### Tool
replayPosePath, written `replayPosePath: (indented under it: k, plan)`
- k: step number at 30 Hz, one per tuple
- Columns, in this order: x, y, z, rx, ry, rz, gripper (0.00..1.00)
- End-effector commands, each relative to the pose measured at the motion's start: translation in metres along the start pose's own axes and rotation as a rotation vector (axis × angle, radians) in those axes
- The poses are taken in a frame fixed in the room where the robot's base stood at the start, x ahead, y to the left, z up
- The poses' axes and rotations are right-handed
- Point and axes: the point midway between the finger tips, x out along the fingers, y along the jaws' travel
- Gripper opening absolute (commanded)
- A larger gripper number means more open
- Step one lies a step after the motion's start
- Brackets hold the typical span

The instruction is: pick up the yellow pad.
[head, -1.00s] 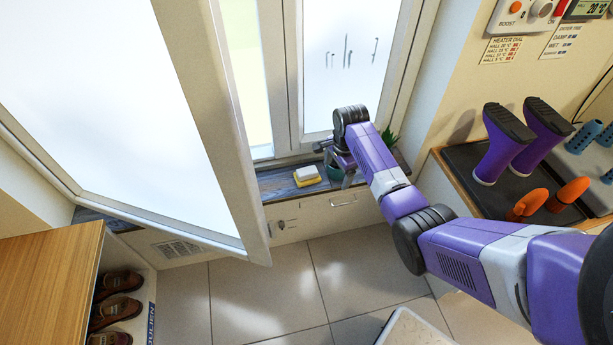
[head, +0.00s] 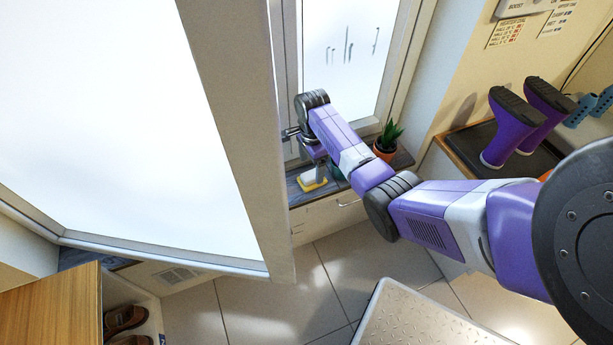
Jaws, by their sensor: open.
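The yellow pad (head: 314,186) lies on the dark window sill, with a white layer or block on top of it. Its upper part is partly hidden by my gripper. My gripper (head: 321,170) is open and points down at the sill, just above or beside the pad. I cannot tell whether the fingers touch it, and the fingertips are small and partly covered.
The open window sash (head: 235,120) stands close on the left of my gripper. Purple boots (head: 512,135) stand on a tray farther right.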

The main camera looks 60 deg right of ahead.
Motion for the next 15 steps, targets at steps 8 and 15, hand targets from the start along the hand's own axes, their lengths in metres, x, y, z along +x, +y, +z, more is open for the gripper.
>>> replayPosePath:
  k: [8,15]
  plan:
    - [0.034,-0.002,-0.005,0.001,0.001,0.000,0.85]
    - [0.064,-0.003,-0.007,0.001,0.001,0.000,0.85]
